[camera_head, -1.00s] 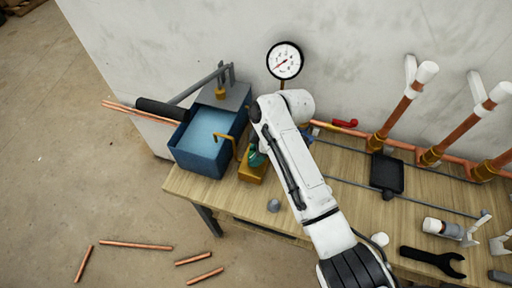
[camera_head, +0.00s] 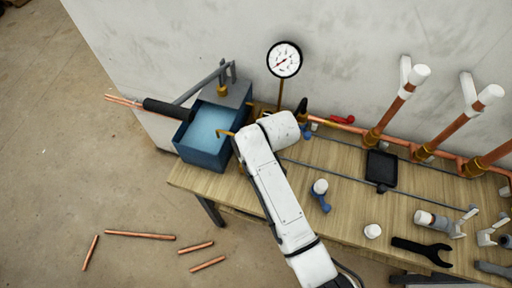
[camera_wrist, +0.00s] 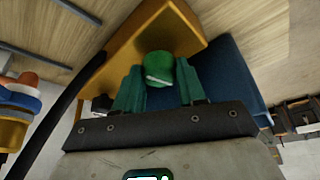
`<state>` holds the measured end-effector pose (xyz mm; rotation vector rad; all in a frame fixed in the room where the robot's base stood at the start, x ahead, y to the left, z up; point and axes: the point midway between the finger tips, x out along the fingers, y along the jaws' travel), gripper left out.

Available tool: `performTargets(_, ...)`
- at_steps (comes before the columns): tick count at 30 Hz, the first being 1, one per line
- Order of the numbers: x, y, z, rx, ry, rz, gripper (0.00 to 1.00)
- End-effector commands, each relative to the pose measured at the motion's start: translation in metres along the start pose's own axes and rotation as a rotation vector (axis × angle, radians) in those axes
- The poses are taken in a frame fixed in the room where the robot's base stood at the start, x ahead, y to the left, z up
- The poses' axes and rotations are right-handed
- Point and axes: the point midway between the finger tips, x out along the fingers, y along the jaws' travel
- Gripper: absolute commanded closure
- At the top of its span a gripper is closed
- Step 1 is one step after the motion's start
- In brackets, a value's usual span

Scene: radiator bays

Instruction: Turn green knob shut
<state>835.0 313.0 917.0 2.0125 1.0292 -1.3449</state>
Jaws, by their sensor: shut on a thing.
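The green knob (camera_wrist: 162,65) is a short round knob with a white mark on its face. In the wrist view it sits at the end of a yellow brass block (camera_wrist: 122,42). My gripper (camera_wrist: 160,76) has its two green fingers on either side of the knob, shut on it. In the head view my white arm reaches over the bench's left end and hides the knob, the gripper and most of the block.
A blue water tank (camera_head: 204,158) stands left of my arm, and it also shows in the wrist view (camera_wrist: 232,75). A round gauge (camera_head: 284,59) rises behind. Copper pipes (camera_head: 388,112) with white caps line the wall at right. A black wrench (camera_head: 422,250) lies on the bench front.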

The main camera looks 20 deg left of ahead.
Motion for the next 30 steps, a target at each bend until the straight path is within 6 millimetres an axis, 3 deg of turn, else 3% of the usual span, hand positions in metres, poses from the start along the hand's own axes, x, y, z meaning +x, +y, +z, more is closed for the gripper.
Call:
performTargets(12, -0.0010, -0.0008, -0.0018, 0.170, 0.003, 0.072, 0.91)
performTargets(29, -0.0011, -0.0003, -0.0017, 0.195, 0.004, 0.082, 0.91)
performTargets(30, -0.0011, -0.0003, -0.0017, 0.195, 0.004, 0.082, 0.56)
